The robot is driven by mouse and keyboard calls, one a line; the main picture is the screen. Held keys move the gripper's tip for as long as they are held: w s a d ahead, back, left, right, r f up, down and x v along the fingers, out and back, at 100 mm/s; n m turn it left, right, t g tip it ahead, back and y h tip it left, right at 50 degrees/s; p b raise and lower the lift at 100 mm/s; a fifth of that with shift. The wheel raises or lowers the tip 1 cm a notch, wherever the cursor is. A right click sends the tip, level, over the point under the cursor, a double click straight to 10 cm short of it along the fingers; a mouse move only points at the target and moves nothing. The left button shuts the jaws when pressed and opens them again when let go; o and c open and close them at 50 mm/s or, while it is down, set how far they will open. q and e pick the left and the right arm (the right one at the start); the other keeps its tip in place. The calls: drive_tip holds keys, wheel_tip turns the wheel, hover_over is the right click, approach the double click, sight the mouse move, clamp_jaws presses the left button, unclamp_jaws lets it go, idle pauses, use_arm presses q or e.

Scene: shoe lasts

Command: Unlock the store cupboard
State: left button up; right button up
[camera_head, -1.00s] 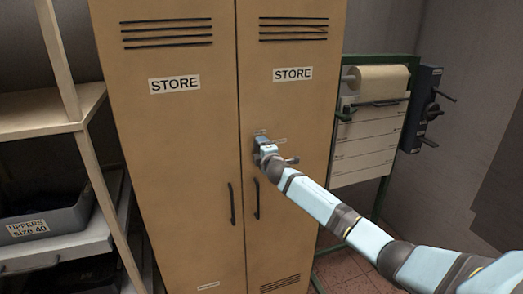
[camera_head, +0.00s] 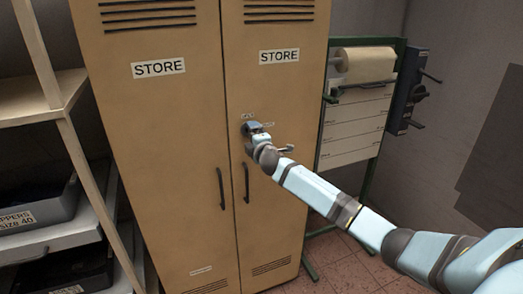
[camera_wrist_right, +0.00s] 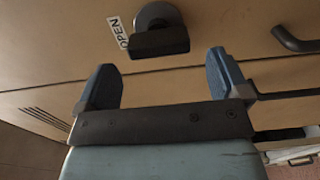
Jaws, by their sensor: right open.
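The tan store cupboard (camera_head: 165,120) stands upright with both doors closed, each labelled STORE. A dark turn-knob (camera_wrist_right: 160,40) with a bar across it sits on the door face in the right wrist view, with an OPEN label (camera_wrist_right: 118,33) beside it. My right gripper (camera_wrist_right: 165,82) is open, its two blue fingers apart and the knob beyond and between them; nothing is held. In the head view the right gripper (camera_head: 254,129) is at the right door by the lock and hides most of it. My left gripper is not in view.
Two dark door handles, left (camera_head: 220,188) and right (camera_head: 246,182), lie below the lock. A wooden shelf (camera_head: 40,97) with a grey bin (camera_head: 40,213) is at left. A green rack with a paper roll (camera_head: 362,64) stands at right. The red floor shows clear.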

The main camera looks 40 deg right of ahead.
drive_tip(key=b+v, duration=0.1)
drive_tip(key=v, duration=0.8)
drive_tip(key=shift+s, duration=0.4)
